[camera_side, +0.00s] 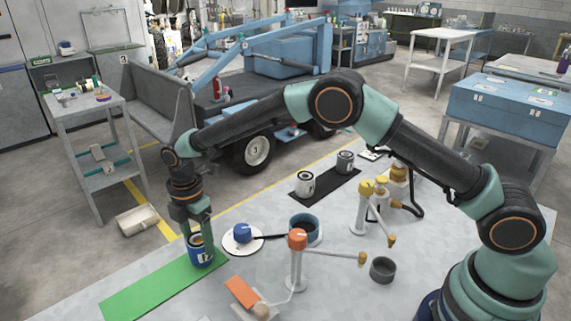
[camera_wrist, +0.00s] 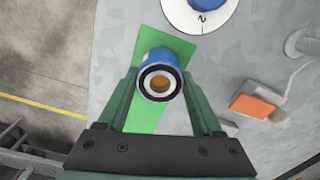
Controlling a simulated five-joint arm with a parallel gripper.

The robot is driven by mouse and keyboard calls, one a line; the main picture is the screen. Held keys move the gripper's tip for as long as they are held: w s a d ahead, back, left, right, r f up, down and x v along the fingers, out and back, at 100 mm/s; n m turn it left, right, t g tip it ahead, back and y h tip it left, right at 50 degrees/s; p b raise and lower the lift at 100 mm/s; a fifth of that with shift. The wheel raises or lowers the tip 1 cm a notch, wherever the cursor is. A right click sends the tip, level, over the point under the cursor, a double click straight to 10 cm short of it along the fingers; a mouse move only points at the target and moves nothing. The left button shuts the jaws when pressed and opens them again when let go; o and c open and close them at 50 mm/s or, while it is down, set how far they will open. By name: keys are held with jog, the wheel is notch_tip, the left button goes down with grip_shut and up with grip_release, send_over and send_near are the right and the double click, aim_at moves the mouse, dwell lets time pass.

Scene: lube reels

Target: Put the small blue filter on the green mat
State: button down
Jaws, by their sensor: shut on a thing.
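My gripper (camera_side: 197,232) points down at the left of the table. It is shut on the small blue filter (camera_side: 203,256), a blue can with a pale label and an open ring end facing up. The filter is upright over the far end of the green mat (camera_side: 135,297); I cannot tell whether its base touches the mat. In the wrist view the filter (camera_wrist: 157,55) sits between my fingers (camera_wrist: 160,85), with the green mat (camera_wrist: 148,113) below and around it.
Close right of the mat is a white disc (camera_side: 230,245) with a blue-topped thing (camera_side: 242,232). A blue-rimmed bowl (camera_side: 310,240), an orange-topped stand (camera_side: 296,262), an orange block (camera_side: 241,291) and a grey cup (camera_side: 383,270) stand farther right. Two cans stand on a black mat (camera_side: 326,184) behind.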

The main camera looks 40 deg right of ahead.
aim_at(197, 238)
jog(key=shift+c, duration=0.2)
grip_release()
jog(key=s+d+r+m+t, duration=0.1)
jog(key=d+r+m, duration=0.15)
jog(key=r, duration=0.75)
jog(key=s+d+r+m, duration=0.15)
jog(key=d+r, duration=0.25)
jog(key=r, duration=0.5)
jog(key=s+d+r+m+t, duration=0.2)
jog(key=s+d+m+t, duration=0.2)
jog(key=s+d+m, duration=1.2)
jog(key=shift+s+m+t, duration=0.3)
jog(key=shift+s+m, duration=0.2)
jog(key=shift+s, duration=0.75)
